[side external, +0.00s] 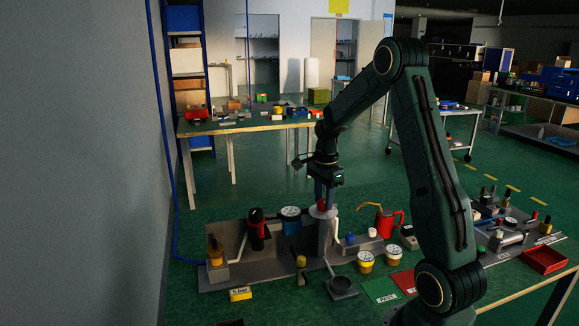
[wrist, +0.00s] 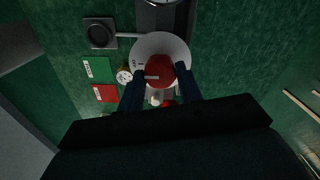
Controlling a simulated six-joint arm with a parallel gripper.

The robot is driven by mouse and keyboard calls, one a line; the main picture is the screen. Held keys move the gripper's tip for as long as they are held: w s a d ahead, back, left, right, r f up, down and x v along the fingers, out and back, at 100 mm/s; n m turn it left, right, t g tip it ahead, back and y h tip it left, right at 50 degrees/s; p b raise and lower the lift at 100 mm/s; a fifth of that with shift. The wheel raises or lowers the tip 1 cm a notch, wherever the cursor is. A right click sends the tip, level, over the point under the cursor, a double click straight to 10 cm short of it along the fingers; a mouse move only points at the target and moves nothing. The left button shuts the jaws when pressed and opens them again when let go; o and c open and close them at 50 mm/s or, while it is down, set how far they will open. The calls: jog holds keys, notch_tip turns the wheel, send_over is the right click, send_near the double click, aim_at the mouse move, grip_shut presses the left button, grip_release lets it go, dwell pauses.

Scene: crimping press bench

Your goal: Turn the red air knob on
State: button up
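The red air knob (wrist: 160,70) sits on a round white dial plate (wrist: 145,48) with small markings. A pale pointer line on the knob's face points left in the wrist view. My gripper (wrist: 161,68) is straight above it, with one dark blue finger on each side of the knob. The fingertips are very close to the knob's sides; whether they touch it I cannot tell. In the side external view the red knob (side external: 322,206) shows between and below my fingers, on top of a grey post (side external: 325,240).
A gauge (side external: 291,212), a red-and-black part (side external: 257,228) and a red can (side external: 388,222) stand around the post. Yellow cups (side external: 365,261), green (side external: 381,290) and red cards, and a yellow block (side external: 240,294) lie in front. A wall is at left.

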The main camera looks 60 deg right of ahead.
jog(key=shift+n, duration=0.4)
jog(key=n, duration=1.2)
jog(key=shift+r+n, duration=0.1)
jog(key=shift+n, duration=0.2)
jog(key=n, duration=0.4)
jog(key=shift+n, duration=0.3)
jog(key=o, duration=1)
jog(key=shift+r, duration=0.1)
